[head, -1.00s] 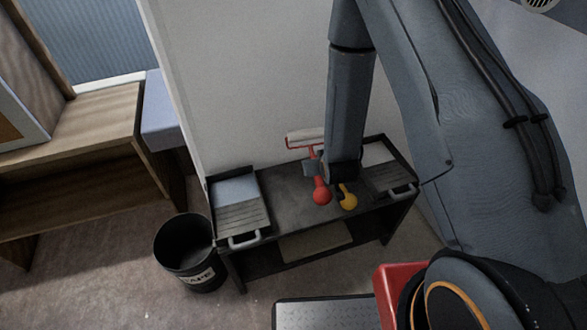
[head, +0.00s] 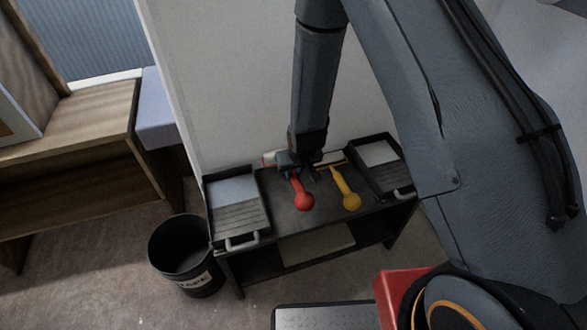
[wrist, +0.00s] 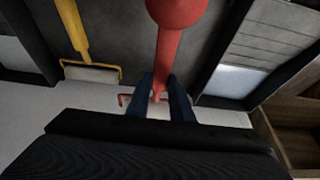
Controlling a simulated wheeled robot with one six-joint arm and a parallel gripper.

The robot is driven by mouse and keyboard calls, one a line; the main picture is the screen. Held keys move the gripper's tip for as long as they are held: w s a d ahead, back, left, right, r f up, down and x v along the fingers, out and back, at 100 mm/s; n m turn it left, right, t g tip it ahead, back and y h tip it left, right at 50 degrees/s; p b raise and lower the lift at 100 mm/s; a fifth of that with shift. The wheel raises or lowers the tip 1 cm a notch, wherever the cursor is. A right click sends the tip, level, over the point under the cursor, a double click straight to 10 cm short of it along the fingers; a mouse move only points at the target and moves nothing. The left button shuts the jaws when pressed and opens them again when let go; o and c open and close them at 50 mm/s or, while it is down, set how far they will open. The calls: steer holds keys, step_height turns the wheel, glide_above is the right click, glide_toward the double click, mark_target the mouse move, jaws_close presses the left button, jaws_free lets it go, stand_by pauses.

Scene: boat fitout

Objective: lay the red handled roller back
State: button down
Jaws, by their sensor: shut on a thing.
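The red handled roller has a red handle with a round end (head: 303,196), and its pale sleeve (head: 268,158) partly shows behind my gripper. My gripper (head: 302,172) is shut on the roller's red shaft, low over the black cart top between the two trays. In the wrist view the red handle (wrist: 175,45) runs between my blue-grey fingers (wrist: 161,97). I cannot tell whether the roller touches the cart top. A yellow handled roller (head: 346,188) lies just right of it, also seen in the wrist view (wrist: 74,30).
A paint tray (head: 237,215) stands on the cart's left end and another tray (head: 381,165) on its right end. A black bucket (head: 183,255) stands on the floor left of the cart. A pale wall rises right behind the cart. A wooden bench (head: 90,115) is at the left.

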mark_target(296, 181)
step_height(296, 181, down, 8)
steer(key=b, duration=0.4)
steer(key=c, duration=1.5)
jaws_free()
steer(key=shift+b+v, duration=0.35)
steer(key=shift+v, duration=3.5)
steer(key=shift+d+r, duration=0.1)
steer(key=shift+r, duration=0.15)
steer(key=s+d+r+m+g, duration=0.1)
steer(key=s+d+r, duration=0.4)
steer(key=r, duration=0.3)
steer(key=s+d+r+m+g+p, duration=0.1)
steer(key=s+d+r, duration=0.4)
steer(key=s+r, duration=0.2)
steer(key=s+d+r+m+g+h, duration=0.1)
steer(key=s+d+r+g, duration=0.1)
steer(key=s+d+r, duration=0.3)
steer(key=shift+s+d+r+p, duration=0.1)
steer(key=shift+s+r, duration=0.2)
steer(key=shift+r, duration=0.4)
steer(key=shift+s+d+r+p, duration=0.1)
steer(key=shift+s+r, duration=0.2)
steer(key=shift+r, duration=0.35)
steer(key=shift+s+d+r+p, duration=0.1)
steer(key=shift+s+r, duration=0.2)
steer(key=shift+r, duration=0.4)
